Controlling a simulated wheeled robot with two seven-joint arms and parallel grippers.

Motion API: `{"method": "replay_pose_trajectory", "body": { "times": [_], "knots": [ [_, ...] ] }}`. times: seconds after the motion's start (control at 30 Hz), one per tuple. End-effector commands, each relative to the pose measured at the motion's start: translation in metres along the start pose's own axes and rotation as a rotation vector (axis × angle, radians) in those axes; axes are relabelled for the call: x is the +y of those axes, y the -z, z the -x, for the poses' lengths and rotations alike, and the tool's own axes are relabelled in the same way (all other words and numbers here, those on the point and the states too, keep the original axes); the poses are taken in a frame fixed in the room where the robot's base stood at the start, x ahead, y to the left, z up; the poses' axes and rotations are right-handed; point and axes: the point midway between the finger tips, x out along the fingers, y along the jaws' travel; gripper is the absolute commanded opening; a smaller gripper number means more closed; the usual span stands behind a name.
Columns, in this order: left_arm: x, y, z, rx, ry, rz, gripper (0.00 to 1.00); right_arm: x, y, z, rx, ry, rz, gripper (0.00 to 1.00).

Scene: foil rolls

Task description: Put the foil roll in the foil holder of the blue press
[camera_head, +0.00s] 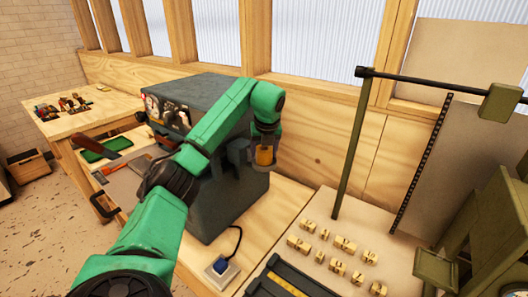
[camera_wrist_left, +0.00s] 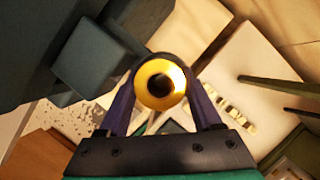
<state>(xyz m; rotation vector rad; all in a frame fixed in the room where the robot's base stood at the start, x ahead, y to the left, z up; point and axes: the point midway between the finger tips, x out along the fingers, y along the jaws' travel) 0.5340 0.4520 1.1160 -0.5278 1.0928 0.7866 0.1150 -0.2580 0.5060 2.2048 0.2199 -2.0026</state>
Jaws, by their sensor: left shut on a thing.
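The foil roll (camera_head: 265,156) is a short gold cylinder, held upright in my left gripper (camera_head: 264,146) beside the press in the head view. In the left wrist view, the fingers (camera_wrist_left: 160,98) close on both sides of the foil roll (camera_wrist_left: 147,76), whose round gold end has a dark centre hole. The blue press (camera_head: 217,82) is a dark blue-grey boxy machine left of the roll. A block-like part of the press (camera_wrist_left: 95,55) juts out near the roll in the wrist view. Which part is the foil holder I cannot tell. My right gripper is not seen.
Several brass type blocks (camera_head: 340,265) lie on a pale board at the right. A green frame (camera_head: 352,150) with a dark crossbar stands behind them. A small blue-topped box (camera_head: 221,267) with a cable sits in front of the press. Another table (camera_head: 75,124) stands far left.

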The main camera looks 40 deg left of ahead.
Motion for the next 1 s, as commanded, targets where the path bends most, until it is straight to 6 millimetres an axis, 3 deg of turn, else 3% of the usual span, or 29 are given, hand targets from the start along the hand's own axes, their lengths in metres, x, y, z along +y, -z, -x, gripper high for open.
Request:
{"method": "replay_pose_trajectory", "body": {
  "times": [0.07, 0.1, 0.43, 0.57, 0.8, 0.93, 1.0],
  "knots": [
    [0.000, 0.000, -0.001, 0.000, 0.000, -0.001, 0.05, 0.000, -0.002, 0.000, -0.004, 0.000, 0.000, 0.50],
    [0.000, 0.000, -0.001, 0.000, -0.001, -0.001, 0.77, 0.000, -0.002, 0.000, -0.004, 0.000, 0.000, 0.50],
    [0.000, 0.000, 0.001, 0.000, 0.000, -0.001, 0.78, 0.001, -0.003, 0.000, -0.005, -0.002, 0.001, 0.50],
    [-0.001, -0.001, 0.011, -0.001, 0.002, 0.000, 0.78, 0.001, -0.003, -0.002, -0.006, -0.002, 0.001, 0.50],
    [-0.001, -0.001, 0.060, -0.004, 0.004, 0.000, 0.78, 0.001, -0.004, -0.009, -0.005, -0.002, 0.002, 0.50],
    [-0.001, -0.001, 0.094, -0.005, 0.003, 0.000, 0.78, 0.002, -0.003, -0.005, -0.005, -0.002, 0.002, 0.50],
    [0.000, -0.004, 0.112, -0.006, -0.001, -0.001, 0.78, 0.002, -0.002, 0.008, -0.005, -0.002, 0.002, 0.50]
  ]
}}
